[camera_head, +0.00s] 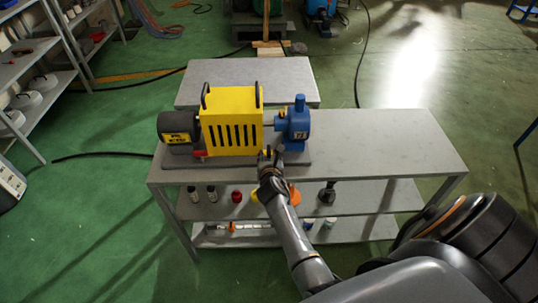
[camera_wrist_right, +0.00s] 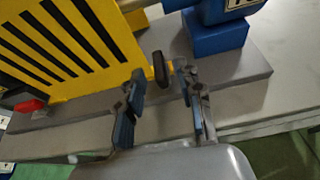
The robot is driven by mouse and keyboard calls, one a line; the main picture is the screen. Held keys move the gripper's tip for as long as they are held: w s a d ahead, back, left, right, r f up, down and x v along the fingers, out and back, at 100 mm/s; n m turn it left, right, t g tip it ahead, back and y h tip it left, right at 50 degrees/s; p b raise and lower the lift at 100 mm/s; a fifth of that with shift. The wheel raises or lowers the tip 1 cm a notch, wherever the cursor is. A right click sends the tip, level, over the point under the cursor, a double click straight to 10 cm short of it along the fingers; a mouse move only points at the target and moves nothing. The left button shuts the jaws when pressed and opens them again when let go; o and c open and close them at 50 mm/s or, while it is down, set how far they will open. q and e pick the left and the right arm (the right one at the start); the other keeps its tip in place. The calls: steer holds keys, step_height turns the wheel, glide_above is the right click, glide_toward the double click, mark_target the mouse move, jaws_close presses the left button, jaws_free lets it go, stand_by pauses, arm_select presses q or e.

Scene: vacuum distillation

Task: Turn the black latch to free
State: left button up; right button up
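The yellow slotted housing of the pump (camera_head: 232,120) stands on a grey base on the table. The black latch (camera_wrist_right: 160,68) is a small upright dark bar at the housing's lower right corner in the right wrist view. My right gripper (camera_wrist_right: 159,88) is open, with one finger on each side of the latch's line and the latch just beyond or between the tips. I cannot tell whether a finger touches it. In the head view the right gripper (camera_head: 268,160) is at the front edge of the pump base and hides the latch. My left gripper is not in view.
A blue pump part (camera_head: 294,124) stands right of the housing, close to the gripper. A red switch (camera_wrist_right: 28,105) is at the housing's lower left. The right part of the tabletop (camera_head: 385,145) is clear. Bottles stand on the shelf below.

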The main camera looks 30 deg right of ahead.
steer(key=shift+w+d+f, duration=0.25)
steer(key=shift+w+d, duration=0.05)
steer(key=shift+w, duration=0.15)
jaws_close()
